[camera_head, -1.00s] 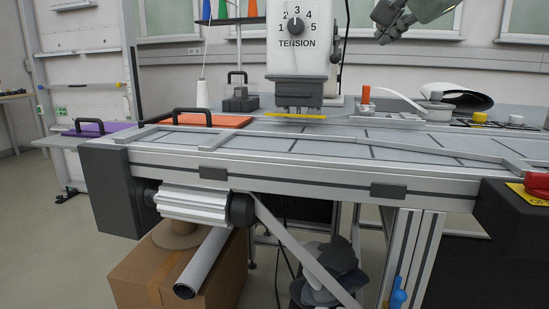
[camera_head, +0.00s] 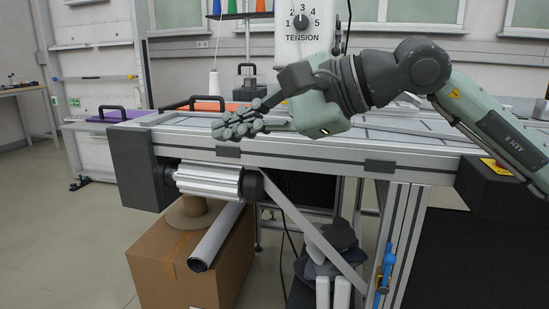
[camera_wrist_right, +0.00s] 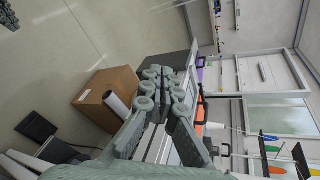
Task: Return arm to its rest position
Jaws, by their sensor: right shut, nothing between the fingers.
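My right arm (camera_head: 400,75) comes in from the right in the head view, its wrist bent and its gripper (camera_head: 238,124) pointing left. The gripper is shut and empty, in front of the sewing table (camera_head: 290,152) and overlapping its front edge in the picture. In the right wrist view the fingers (camera_wrist_right: 165,85) lie close together with nothing between them. My left gripper is not clearly seen in the head view.
A cardboard box (camera_head: 190,262) with a roll (camera_head: 214,238) stands below the table at the left. A grey roller (camera_head: 210,181) hangs under the front edge. An orange panel (camera_head: 205,106) and a purple one (camera_head: 118,115) lie at the back left. Open floor lies at the lower left.

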